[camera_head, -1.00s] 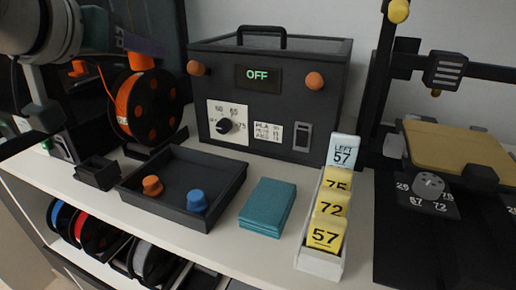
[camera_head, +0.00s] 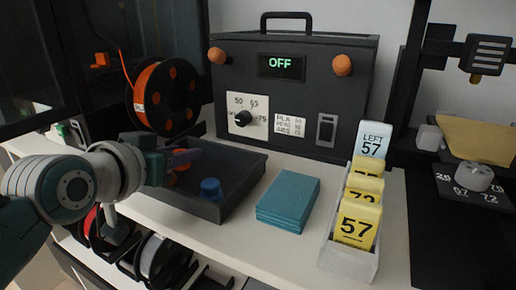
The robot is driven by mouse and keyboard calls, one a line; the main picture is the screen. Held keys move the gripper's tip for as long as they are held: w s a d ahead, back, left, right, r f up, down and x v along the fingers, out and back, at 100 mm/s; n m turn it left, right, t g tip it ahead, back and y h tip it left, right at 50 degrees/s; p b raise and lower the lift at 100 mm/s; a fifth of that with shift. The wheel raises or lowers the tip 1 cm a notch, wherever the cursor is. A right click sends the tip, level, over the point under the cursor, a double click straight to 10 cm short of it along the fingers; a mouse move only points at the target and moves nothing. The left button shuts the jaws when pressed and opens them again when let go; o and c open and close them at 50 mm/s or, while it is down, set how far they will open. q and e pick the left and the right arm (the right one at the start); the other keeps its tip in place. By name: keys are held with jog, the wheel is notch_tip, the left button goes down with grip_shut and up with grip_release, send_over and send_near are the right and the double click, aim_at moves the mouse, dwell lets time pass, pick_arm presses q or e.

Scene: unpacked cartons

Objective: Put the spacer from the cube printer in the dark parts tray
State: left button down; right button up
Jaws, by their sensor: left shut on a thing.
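My left gripper (camera_head: 184,158) is over the left part of the dark parts tray (camera_head: 243,186). It is shut on a small orange piece, apparently the spacer, mostly hidden by the fingers. I cannot tell whether that piece touches the tray floor. A blue spacer (camera_head: 211,189) stands in the tray, right of the gripper. The enclosed cube printer (camera_head: 100,60) is at the upper left, behind my arm. My right gripper is not in view.
A dryer box (camera_head: 290,95) reading OFF stands behind the tray, with an orange filament spool (camera_head: 163,98) to its left. Teal cards (camera_head: 287,200) and a white holder of number cards (camera_head: 345,262) lie to the right. An open printer's bed (camera_head: 478,139) is at far right.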

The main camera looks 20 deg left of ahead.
pick_arm(q)
jog(key=shift+f, duration=0.35)
